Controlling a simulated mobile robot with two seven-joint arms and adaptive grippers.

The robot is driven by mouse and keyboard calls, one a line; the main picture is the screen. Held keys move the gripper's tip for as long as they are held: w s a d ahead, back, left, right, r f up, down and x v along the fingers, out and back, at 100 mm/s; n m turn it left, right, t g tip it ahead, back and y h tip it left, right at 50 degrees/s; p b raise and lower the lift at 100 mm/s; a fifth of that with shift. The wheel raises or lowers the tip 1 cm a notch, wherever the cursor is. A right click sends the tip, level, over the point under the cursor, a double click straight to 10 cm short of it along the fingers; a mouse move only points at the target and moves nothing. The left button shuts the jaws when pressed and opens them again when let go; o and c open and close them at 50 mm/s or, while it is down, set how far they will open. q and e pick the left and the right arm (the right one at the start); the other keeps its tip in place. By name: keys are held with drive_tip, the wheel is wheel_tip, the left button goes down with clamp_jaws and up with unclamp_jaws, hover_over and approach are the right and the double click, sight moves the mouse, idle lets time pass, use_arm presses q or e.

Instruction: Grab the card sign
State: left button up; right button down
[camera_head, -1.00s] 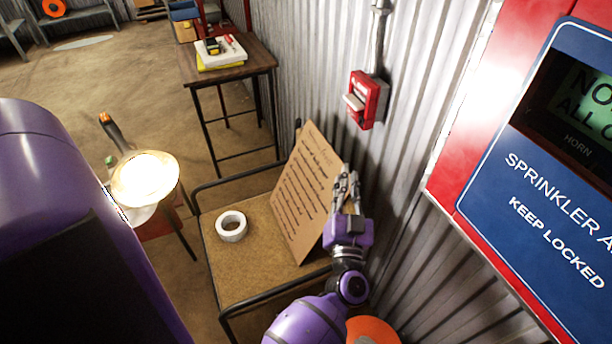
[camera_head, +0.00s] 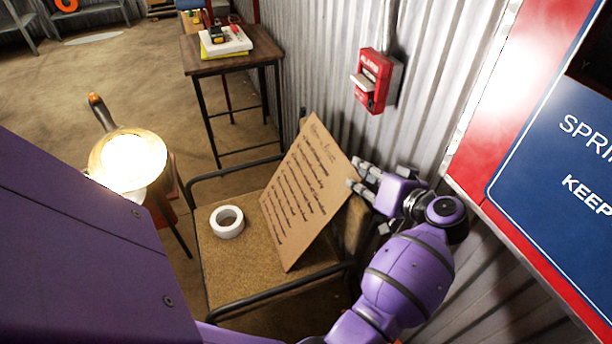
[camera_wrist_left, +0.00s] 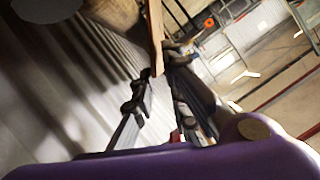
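The card sign (camera_head: 308,190) is a brown sheet with handwritten dark lines. It stands tilted on the seat of a chair (camera_head: 225,270), leaning back toward the wall side. My left gripper (camera_head: 358,176) is at the sign's right edge, its fingers pointing left toward the card. In the left wrist view, the fingers (camera_wrist_left: 160,95) are spread apart, and the card's thin edge (camera_wrist_left: 156,38) shows at the gap between them. I cannot tell whether either finger touches it. My right gripper is not in view.
A white tape roll (camera_head: 227,222) lies on the seat left of the sign. A red alarm box (camera_head: 377,80) is on the corrugated wall (camera_head: 440,70) above my gripper. A lit lamp (camera_head: 128,160) stands left. A small table (camera_head: 262,58) stands behind.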

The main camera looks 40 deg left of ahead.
sight(337, 165)
use_arm(q)
drive_tip(key=x, duration=0.2)
drive_tip(key=shift+w+a+f, duration=0.15)
drive_tip(key=shift+a, duration=0.2)
drive_tip(key=x, duration=0.3)
drive_tip(key=b+x, duration=0.1)
drive_tip(key=shift+s+a+f, duration=0.2)
drive_tip(key=shift+s+f, duration=0.05)
drive_tip(key=shift+f, duration=0.1)
drive_tip(key=shift+w+a+f, duration=0.1)
drive_tip(key=shift+a, duration=0.2)
clamp_jaws()
drive_tip(key=shift+d, duration=0.1)
